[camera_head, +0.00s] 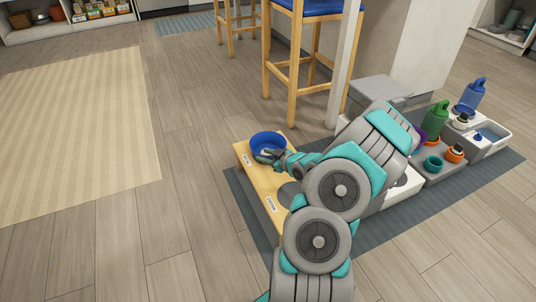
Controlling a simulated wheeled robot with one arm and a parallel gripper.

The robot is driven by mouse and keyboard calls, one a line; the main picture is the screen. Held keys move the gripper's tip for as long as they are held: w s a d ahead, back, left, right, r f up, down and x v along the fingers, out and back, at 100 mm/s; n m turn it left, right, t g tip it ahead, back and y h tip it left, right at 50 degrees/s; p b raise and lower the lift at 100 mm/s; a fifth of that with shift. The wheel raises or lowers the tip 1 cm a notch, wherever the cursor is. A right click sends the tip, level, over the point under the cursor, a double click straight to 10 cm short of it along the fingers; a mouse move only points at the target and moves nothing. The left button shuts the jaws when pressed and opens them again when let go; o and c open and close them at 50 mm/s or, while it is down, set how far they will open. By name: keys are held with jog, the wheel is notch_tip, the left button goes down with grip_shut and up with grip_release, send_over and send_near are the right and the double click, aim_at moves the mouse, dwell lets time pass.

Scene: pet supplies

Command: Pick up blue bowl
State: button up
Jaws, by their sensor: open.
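The blue bowl (267,139) sits on the far end of a low wooden stand (260,181). My gripper (268,155) is at the near side of the bowl, at its rim. It is open. The picture is too small to tell whether the fingers touch the bowl or straddle its rim. My arm reaches in from the lower right and hides part of the stand.
Right of my arm, grey and white pet feeders with a green bottle (436,115) and a blue bottle (474,93) stand on a dark mat (430,210). Wooden stools (268,60) stand behind. The floor on the left is clear, with a beige rug (80,130).

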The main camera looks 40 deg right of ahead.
aim_at(257, 153)
jog(key=shift+s+d+f, duration=0.2)
jog(key=shift+d+f, duration=0.15)
jog(key=shift+f, duration=0.1)
jog(key=shift+d+b+x, duration=0.15)
jog(key=shift+b+x, duration=0.25)
jog(key=shift+x, duration=1.5)
jog(key=shift+d+b+x, duration=0.1)
jog(key=shift+b+x, duration=0.25)
jog(key=shift+x, duration=1.55)
grip_shut()
